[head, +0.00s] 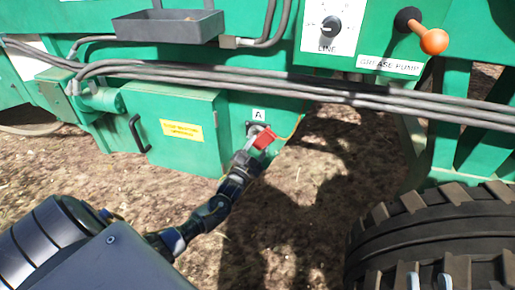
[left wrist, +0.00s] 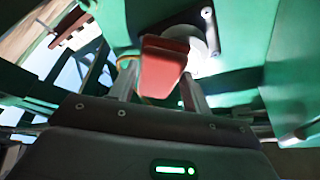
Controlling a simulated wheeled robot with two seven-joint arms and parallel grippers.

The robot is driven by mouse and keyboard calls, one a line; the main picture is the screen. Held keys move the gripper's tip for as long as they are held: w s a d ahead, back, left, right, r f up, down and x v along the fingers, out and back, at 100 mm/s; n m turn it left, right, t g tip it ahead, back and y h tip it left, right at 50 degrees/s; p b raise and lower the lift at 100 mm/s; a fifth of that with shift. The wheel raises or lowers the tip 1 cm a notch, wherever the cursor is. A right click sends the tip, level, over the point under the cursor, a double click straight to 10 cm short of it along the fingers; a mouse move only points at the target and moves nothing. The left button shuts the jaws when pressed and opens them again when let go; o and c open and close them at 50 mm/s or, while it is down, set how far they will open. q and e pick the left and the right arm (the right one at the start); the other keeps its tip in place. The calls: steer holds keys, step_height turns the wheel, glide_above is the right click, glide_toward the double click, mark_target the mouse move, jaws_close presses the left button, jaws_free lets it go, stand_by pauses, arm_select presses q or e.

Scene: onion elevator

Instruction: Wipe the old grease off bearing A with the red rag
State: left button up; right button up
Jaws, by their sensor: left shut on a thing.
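The red rag (head: 264,138) is held by my left gripper (head: 250,150) in front of bearing A (head: 253,128), just below its "A" label. In the left wrist view the rag (left wrist: 162,68) is between the two fingers of my left gripper (left wrist: 160,88). Behind it is the pale round face of the bearing (left wrist: 197,52) on a dark bolted plate. The rag covers part of this face. I cannot tell whether they touch, and no grease can be made out. My right gripper (head: 429,282) shows only two fingertips at the bottom edge, apart, with nothing seen between them.
Grey hoses (head: 320,90) cross the green machine above the bearing. A green box (head: 175,130) with a handle and yellow label is left of it. A grey tray (head: 168,26), a LINE dial (head: 331,25) and an orange-knobbed lever (head: 433,41) are above. A large tyre (head: 430,235) stands lower right.

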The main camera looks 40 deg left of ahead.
arm_select(q)
steer(key=shift+s+a, duration=0.2)
steer(key=shift+a, duration=0.65)
steer(key=shift+s+a, duration=0.2)
steer(key=shift+a, duration=0.6)
steer(key=shift+a, duration=0.1)
steer(key=a, duration=0.1)
steer(key=s+a, duration=0.1)
steer(key=a, duration=0.1)
steer(key=shift+r, duration=0.15)
steer(key=shift+a, duration=0.1)
steer(key=s+d+p, duration=0.2)
steer(key=s+p, duration=0.2)
steer(key=s, duration=0.1)
steer(key=shift+s, duration=0.35)
steer(key=shift+d, duration=0.1)
